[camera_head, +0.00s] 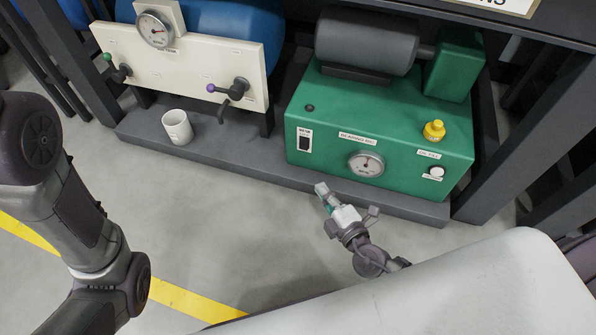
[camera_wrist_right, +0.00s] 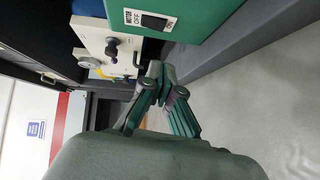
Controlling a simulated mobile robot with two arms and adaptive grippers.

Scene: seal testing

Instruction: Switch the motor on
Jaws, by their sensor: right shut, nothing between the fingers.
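The green motor unit (camera_head: 380,130) stands on a dark plinth and carries a grey cylindrical motor (camera_head: 366,42) on top. A black rocker switch (camera_head: 304,143) sits on a white labelled plate at the left of its front face. The switch also shows at the top of the right wrist view (camera_wrist_right: 153,22), its label reading MOTOR and OFF. My right gripper (camera_head: 322,189) is shut and empty, in front of the unit, below and right of the switch, apart from it. Its closed fingers show in the right wrist view (camera_wrist_right: 160,78). My left gripper is out of view.
A gauge (camera_head: 366,164), a yellow knob (camera_head: 434,130) and a white button (camera_head: 436,172) are on the green unit. A white mug (camera_head: 177,127) stands on the plinth (camera_head: 250,160), left of it. A cream valve panel (camera_head: 185,65) is behind. Open floor lies in front.

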